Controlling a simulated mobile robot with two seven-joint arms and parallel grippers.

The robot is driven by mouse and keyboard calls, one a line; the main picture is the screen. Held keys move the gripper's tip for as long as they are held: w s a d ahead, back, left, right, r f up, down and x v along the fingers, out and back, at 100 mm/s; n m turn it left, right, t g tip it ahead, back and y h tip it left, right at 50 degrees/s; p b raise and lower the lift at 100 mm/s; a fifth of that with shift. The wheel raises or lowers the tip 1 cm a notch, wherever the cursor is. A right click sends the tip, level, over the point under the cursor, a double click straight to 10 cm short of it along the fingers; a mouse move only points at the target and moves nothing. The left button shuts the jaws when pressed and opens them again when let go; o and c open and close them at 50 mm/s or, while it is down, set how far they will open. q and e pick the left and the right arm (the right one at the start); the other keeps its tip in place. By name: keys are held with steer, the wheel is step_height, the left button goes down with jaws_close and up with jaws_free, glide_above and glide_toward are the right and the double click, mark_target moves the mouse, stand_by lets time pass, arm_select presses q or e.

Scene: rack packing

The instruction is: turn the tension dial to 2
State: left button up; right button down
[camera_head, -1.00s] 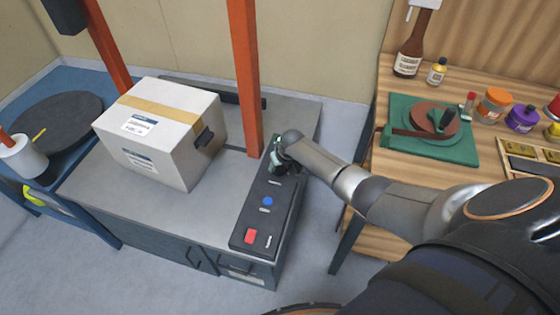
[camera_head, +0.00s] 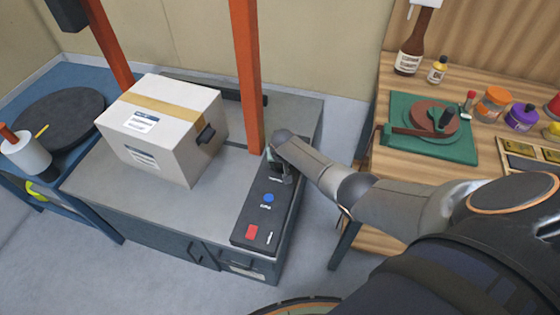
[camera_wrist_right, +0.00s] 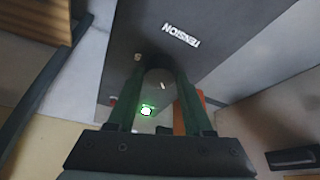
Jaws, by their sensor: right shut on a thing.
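My right gripper (camera_wrist_right: 160,88) is shut on the dial, with one green-dark finger on each side. A green lit mark (camera_wrist_right: 147,110) shows between the fingers. I cannot read which number the dial points to. In the head view my right gripper (camera_head: 281,172) is at the panel's far end and mostly hides the dial. My left gripper is not in view.
A blue button (camera_head: 267,198) and a red button (camera_head: 251,232) sit nearer on the panel. An orange post (camera_head: 247,75) stands close to my right gripper. A taped carton (camera_head: 160,125) rests on the machine top. A wooden bench with jars (camera_head: 494,104) is at right.

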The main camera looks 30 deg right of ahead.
steer(key=shift+c, duration=1.5)
jaws_free()
steer(key=shift+s+r+p, duration=0.1)
steer(key=shift+r+p, duration=0.35)
steer(key=shift+r, duration=0.1)
steer(key=p+v, duration=0.2)
steer(key=v, duration=0.2)
steer(key=shift+s+a+r, duration=0.1)
steer(key=shift+s+r, duration=0.05)
steer(key=shift+r, duration=0.1)
steer(key=shift+s+r, duration=0.1)
steer(key=shift+r, duration=0.2)
steer(key=v, duration=0.6)
steer(key=shift+s+a+r, duration=0.1)
